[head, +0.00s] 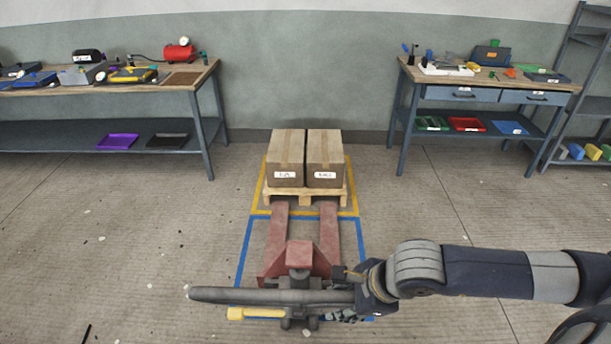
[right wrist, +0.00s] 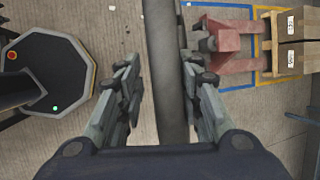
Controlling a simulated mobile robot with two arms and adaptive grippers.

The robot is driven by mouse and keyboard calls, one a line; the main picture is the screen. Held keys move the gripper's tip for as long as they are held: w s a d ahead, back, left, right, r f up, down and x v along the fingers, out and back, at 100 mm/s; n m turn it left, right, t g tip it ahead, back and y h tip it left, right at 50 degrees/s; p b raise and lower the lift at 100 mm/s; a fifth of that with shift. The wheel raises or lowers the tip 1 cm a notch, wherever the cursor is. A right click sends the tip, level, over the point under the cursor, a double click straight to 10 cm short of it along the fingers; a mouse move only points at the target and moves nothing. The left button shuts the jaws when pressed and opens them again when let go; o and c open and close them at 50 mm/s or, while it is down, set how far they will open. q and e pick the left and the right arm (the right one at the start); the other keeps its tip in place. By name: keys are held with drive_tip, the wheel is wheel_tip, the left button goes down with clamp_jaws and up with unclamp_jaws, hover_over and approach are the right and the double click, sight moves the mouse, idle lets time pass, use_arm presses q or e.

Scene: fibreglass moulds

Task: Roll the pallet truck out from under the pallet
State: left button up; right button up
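The red pallet truck (head: 299,256) stands in front of me. Its two forks (head: 278,235) run away to the near edge of the wooden pallet (head: 295,196); I cannot tell how far their tips go under it. Two cardboard boxes (head: 286,158) sit on the pallet. The truck's dark handle bar (head: 235,296) lies across the near side. My right gripper (head: 352,281) is at the bar's right end. In the right wrist view the bar (right wrist: 166,110) passes between its open fingers (right wrist: 160,78), with a gap visible on the left. My left gripper is out of view.
A yellow floor outline (head: 352,185) surrounds the pallet, and a blue outline (head: 243,253) surrounds the truck. A workbench (head: 208,128) stands at the left, another (head: 400,125) at the right, with a shelf rack (head: 575,85) beside it. Floor on both sides is mostly clear.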

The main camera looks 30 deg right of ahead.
sight(341, 298)
drive_tip(key=shift+s+a+r+p, duration=0.1)
drive_tip(key=shift+r+p, duration=0.05)
drive_tip(key=shift+r, duration=0.35)
drive_tip(key=shift+s+r+p, duration=0.1)
drive_tip(key=shift+r+p, duration=0.05)
drive_tip(key=shift+r, duration=0.35)
drive_tip(key=shift+s+a+r+p, duration=0.15)
drive_tip(key=shift+s+r+p, duration=0.05)
drive_tip(key=shift+r+p, duration=0.7)
drive_tip(key=shift+s+a+r, duration=0.1)
drive_tip(key=shift+s+r, duration=0.15)
drive_tip(key=shift+r, duration=0.1)
drive_tip(key=shift+w+f, duration=0.1)
